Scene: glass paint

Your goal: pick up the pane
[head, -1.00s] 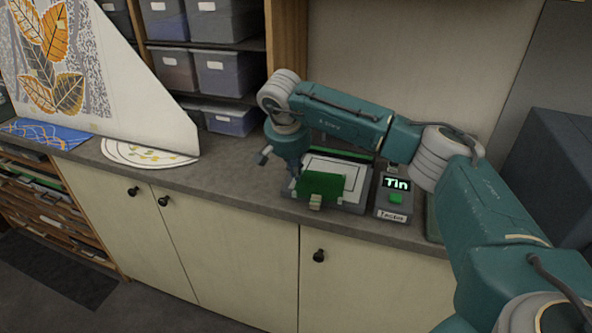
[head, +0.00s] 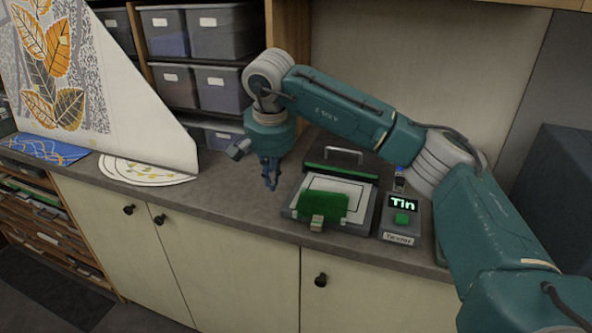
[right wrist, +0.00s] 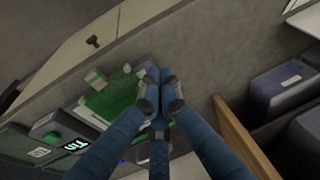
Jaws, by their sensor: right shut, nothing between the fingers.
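A flat green piece (head: 322,206) with a small tan block (head: 317,222) at its front edge lies over the front of a grey framed tray (head: 365,222). A white panel with a dark outline (head: 350,187) shows in the tray behind it. I cannot tell for sure which of these is the pane. In the right wrist view the green piece (right wrist: 110,98) and tan block (right wrist: 95,77) lie left of the fingers. My right gripper (head: 270,184) is shut and empty, pointing down left of the tray, apart from the green piece. My left gripper is not in view.
A control box (head: 401,217) with a lit "Tin" display and green button stands right of the tray. A raised lid with a handle (head: 344,152) is behind it. White sheets (head: 145,170) lie left; bins (head: 226,90) fill the back shelves. Counter left of the tray is clear.

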